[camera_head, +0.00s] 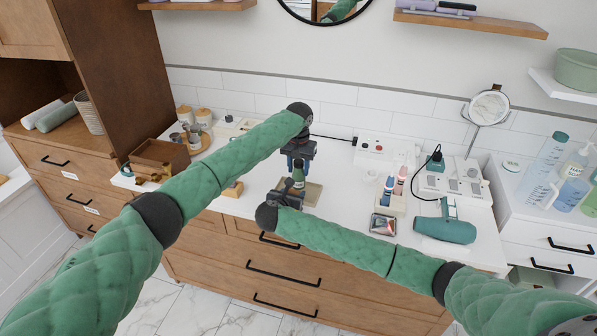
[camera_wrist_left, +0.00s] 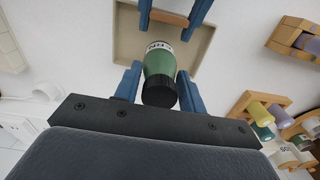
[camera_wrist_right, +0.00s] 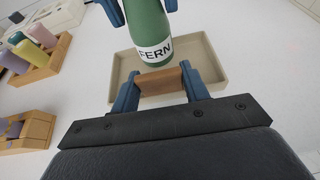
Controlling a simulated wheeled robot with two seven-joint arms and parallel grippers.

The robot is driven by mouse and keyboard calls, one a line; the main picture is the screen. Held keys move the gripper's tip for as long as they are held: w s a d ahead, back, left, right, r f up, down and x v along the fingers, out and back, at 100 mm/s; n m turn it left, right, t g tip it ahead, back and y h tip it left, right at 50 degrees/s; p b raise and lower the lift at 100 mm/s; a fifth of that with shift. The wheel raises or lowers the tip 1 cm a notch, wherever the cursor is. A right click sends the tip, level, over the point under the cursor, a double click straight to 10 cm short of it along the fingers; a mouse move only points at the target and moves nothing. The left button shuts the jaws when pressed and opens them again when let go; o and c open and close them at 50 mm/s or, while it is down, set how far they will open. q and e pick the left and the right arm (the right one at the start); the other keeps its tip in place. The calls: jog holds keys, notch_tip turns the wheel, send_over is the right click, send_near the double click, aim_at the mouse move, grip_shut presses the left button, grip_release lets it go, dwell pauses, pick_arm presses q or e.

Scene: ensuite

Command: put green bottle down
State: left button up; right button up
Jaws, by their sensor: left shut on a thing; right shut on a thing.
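The green bottle (camera_head: 298,172) has a black cap and a white label reading FERN. It is upright at the tan tray (camera_head: 313,193), and I cannot tell whether its base touches the tray. My left gripper (camera_head: 298,152) is shut on the bottle from above; its blue fingers flank the bottle in the left wrist view (camera_wrist_left: 160,78). My right gripper (camera_wrist_right: 160,88) is shut on a small brown wooden block (camera_wrist_right: 160,80) beside the bottle, over the tray. The bottle's top is cut off in the right wrist view (camera_wrist_right: 148,30).
A wooden rack with bottles (camera_head: 391,196), a teal hair dryer (camera_head: 446,229) and a white socket box (camera_head: 375,148) stand to the right. A wooden box (camera_head: 158,158) and jars (camera_head: 203,117) stand to the left. Some bare white counter surrounds the tray.

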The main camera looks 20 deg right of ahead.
pick_arm(q)
jog(key=shift+f, duration=0.85)
jog(key=o, duration=1.1)
jog(key=shift+f, duration=0.1)
jog(key=shift+o, duration=0.2)
notch_tip(320, 180, up, 12)
jog(key=shift+r, duration=0.1)
